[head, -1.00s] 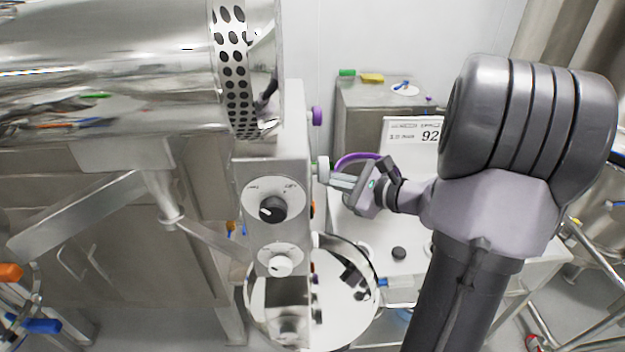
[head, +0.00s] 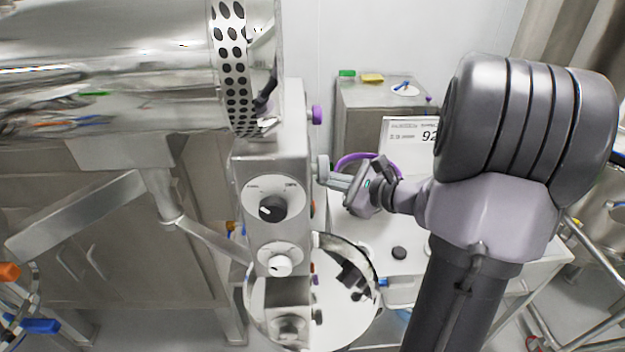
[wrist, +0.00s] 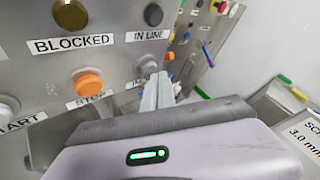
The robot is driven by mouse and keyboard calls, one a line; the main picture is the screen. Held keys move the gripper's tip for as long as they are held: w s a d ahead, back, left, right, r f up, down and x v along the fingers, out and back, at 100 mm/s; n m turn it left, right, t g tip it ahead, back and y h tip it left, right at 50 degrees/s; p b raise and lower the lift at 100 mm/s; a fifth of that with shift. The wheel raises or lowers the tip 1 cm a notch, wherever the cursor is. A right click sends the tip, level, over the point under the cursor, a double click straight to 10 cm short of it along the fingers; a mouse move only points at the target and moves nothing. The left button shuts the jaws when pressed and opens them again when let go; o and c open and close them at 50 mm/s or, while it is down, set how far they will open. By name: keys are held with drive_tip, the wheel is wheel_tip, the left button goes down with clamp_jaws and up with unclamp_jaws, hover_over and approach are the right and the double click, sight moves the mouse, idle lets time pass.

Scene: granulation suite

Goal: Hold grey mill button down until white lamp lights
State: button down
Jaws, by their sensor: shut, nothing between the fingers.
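A grey button (wrist: 147,65) sits on the control panel in the wrist view, its label partly hidden by my fingers. The head view shows a pale grey button (head: 322,168) on the panel's right side. My gripper (head: 331,182) is shut and empty, its fingertips at this button; I cannot tell whether they touch or press it. In the wrist view my closed fingers (wrist: 157,90) reach up to the grey button. The lamp above IN LINE (wrist: 153,14) looks dark, and the one above BLOCKED (wrist: 70,14) is dull brown. I cannot identify a lit white lamp.
An orange STOP button (wrist: 88,82) and a grey START button (wrist: 8,108) lie left of my fingers. Several more controls continue along the panel. In the head view, a black knob (head: 271,208) faces forward, and a white table (head: 400,285) stands beyond my arm.

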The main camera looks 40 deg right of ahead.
drive_tip(key=shift+w+a, duration=0.25)
drive_tip(key=shift+a, duration=0.15)
idle(0.4)
idle(4.2)
drive_tip(key=shift+s+d, duration=0.45)
drive_tip(key=shift+d, duration=0.35)
drive_tip(key=s+d, duration=0.1)
drive_tip(key=d, duration=0.1)
drive_tip(key=s+d, duration=0.1)
drive_tip(key=d, duration=0.1)
drive_tip(key=shift+s+d, duration=0.1)
drive_tip(key=shift+s, duration=0.25)
